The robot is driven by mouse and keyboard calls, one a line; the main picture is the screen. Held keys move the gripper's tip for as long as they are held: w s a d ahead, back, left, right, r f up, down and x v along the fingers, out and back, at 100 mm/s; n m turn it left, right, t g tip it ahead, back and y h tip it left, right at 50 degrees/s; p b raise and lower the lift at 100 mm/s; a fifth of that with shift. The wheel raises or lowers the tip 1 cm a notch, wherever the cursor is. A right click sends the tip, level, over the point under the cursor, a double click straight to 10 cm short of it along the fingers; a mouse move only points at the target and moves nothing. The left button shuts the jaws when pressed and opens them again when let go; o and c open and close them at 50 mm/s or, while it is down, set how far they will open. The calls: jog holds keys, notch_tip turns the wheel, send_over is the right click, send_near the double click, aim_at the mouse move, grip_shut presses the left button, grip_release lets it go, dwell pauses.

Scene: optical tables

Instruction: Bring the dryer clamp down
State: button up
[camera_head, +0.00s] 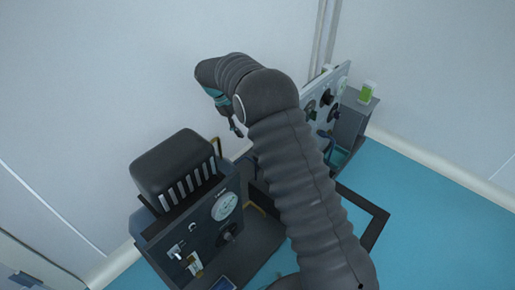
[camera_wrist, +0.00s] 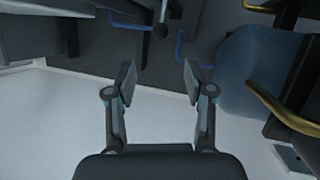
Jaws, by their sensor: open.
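My gripper (camera_wrist: 158,80) is open and empty in the wrist view, its two fingers wide apart. In the head view my gripper (camera_head: 236,130) hangs at the end of my bent arm, above and behind the dark machine. I cannot tell for sure whether this rod belongs to the dryer clamp. In the head view my arm hides much of the space between the two machines, and I cannot make out the clamp there.
A dark machine (camera_head: 187,247) with a slotted black top and round gauge stands at left. A grey panel (camera_head: 327,92) with black knobs stands behind my arm, beside a grey box (camera_head: 352,115). A yellow bar (camera_wrist: 285,112) and blue handles (camera_wrist: 180,45) are near my gripper.

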jog(key=b+x, duration=0.1)
jog(key=x, duration=1)
jog(key=shift+d+f, duration=0.2)
jog(key=shift+f, duration=0.1)
grip_shut()
